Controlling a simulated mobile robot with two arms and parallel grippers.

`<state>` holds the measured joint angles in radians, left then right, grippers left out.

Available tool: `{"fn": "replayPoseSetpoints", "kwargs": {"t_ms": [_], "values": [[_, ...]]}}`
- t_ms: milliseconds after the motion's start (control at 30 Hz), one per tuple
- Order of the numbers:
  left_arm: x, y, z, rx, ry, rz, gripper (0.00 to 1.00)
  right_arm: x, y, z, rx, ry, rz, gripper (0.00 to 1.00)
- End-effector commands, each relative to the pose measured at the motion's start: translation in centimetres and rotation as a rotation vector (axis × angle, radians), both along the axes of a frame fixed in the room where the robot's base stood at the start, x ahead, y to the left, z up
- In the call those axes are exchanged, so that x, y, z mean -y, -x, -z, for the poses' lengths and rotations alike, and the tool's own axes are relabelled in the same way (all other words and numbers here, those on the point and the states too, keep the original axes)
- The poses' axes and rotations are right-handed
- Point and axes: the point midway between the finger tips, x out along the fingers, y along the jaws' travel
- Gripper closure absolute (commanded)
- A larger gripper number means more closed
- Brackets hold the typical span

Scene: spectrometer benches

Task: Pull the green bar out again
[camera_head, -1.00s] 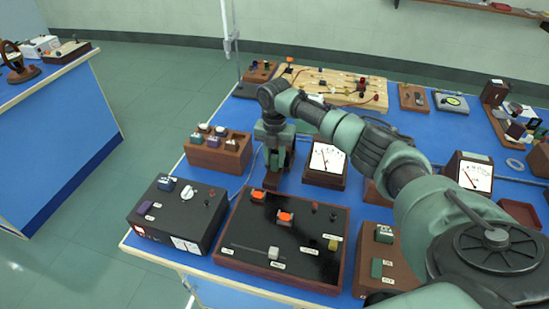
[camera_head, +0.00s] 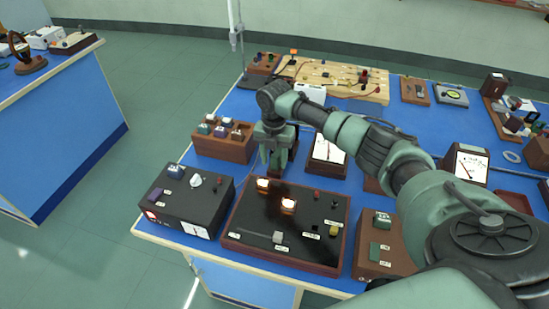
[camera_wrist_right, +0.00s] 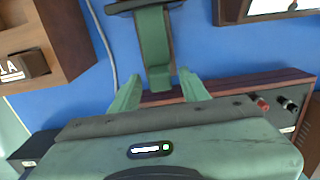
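My right gripper (camera_head: 273,166) points down at the far edge of the black lamp board (camera_head: 250,224). In the right wrist view its two green fingers (camera_wrist_right: 160,90) stand apart. A green strip (camera_wrist_right: 155,42) with a dark curved top shows between and beyond them. It may be the green bar. I cannot tell whether the fingers touch it, and its lower end is hidden. My left gripper is out of view.
Two lit lamps (camera_head: 288,204) stand on the board. A black control box (camera_head: 187,205) is at its left, a wooden rack (camera_head: 224,147) behind that. A meter (camera_head: 327,156) stands right of my gripper. My right arm crosses above the blue bench, which is crowded here.

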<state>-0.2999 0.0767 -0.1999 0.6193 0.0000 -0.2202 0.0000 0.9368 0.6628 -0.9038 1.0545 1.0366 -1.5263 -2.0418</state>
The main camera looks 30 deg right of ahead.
Motion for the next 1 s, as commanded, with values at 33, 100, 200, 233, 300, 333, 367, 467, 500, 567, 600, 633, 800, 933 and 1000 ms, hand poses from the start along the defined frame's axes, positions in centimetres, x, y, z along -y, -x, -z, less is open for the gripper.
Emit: {"fn": "replayPoseSetpoints", "kwargs": {"t_ms": [33, 100, 200, 233, 300, 333, 367, 467, 500, 567, 600, 633, 800, 933, 1000], "values": [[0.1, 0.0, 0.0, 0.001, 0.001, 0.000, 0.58, 0.1, 0.0, 0.0, 0.001, 0.001, 0.001, 0.55], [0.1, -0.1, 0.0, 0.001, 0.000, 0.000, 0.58, 0.1, 0.0, -0.1, 0.001, 0.002, 0.001, 0.55], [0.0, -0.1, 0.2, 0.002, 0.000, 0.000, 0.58, 0.1, -0.1, -0.7, 0.003, 0.001, 0.001, 0.55], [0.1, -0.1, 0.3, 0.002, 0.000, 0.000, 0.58, 0.1, -0.1, -1.1, 0.003, 0.001, 0.001, 0.55], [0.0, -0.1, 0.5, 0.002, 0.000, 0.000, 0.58, 0.0, -0.1, -2.1, 0.005, 0.001, 0.000, 0.55], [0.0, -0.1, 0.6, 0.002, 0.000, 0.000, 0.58, 0.1, -0.1, -2.6, 0.005, 0.001, 0.000, 0.55], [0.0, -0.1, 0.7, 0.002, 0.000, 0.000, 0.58, 0.1, -0.1, -3.2, 0.005, 0.001, -0.001, 0.55], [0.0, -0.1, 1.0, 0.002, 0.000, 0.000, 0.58, 0.0, -0.1, -4.9, 0.004, 0.000, 0.000, 0.55], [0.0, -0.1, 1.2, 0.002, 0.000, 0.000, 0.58, 0.0, -0.1, -5.5, 0.004, 0.000, 0.000, 0.55], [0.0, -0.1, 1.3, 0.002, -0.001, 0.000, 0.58, -0.1, -0.1, -6.4, 0.004, 0.000, 0.000, 0.55], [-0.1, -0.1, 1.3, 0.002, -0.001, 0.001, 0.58, -0.1, -0.1, -6.8, 0.002, 0.001, -0.001, 0.55], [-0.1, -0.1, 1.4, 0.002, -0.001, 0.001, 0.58, -0.1, -0.1, -7.1, 0.002, 0.001, -0.001, 0.55], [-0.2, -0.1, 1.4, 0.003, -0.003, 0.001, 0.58, -0.1, 0.0, -7.8, 0.000, 0.001, 0.000, 0.55], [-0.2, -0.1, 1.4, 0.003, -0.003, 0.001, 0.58, -0.1, 0.0, -7.9, 0.000, 0.001, 0.000, 0.55], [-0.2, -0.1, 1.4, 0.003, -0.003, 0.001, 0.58, -0.1, 0.0, -7.9, 0.000, 0.001, 0.000, 0.55]]}}
